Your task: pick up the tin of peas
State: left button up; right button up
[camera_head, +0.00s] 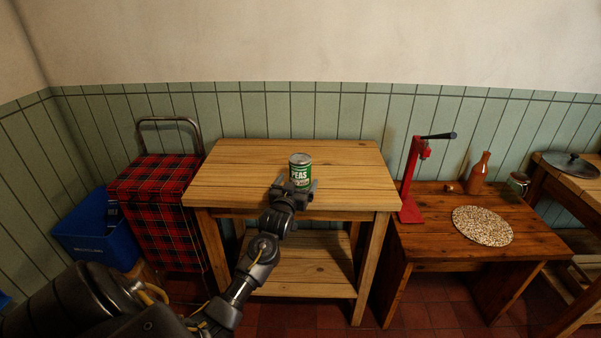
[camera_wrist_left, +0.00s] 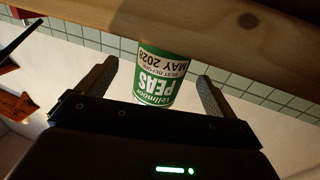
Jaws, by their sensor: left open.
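The tin of peas (camera_head: 300,171) is a green can with a white PEAS label and a metal lid. It stands upright on the pale pine table (camera_head: 240,160). My left gripper (camera_head: 297,184) is open at the front of the tin, reaching in from the table's front side. In the left wrist view, which is upside down, the tin (camera_wrist_left: 161,76) shows between the two spread fingers (camera_wrist_left: 155,87), with a gap on both sides. The bottom of the tin in the head view is partly hidden by the gripper. My right gripper is not in view.
The pine tabletop around the tin is clear. To the right, a lower brown table (camera_head: 420,235) holds a red stand (camera_head: 411,180), a speckled round mat (camera_head: 482,226) and a brown bottle (camera_head: 479,173). A tartan trolley (camera_head: 160,205) and a blue bin (camera_head: 95,238) stand left.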

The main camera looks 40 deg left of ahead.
aim_at(297, 180)
pick_arm(q)
jog(key=shift+w, duration=0.1)
jog(key=p+x, duration=0.1)
jog(key=x, duration=0.3)
jog(key=shift+w+a+f, duration=0.1)
jog(key=shift+a, duration=0.15)
jog(key=shift+w+a, duration=0.1)
jog(key=shift+w, duration=0.15)
jog(key=c, duration=1.2)
jog(key=shift+c, duration=0.9)
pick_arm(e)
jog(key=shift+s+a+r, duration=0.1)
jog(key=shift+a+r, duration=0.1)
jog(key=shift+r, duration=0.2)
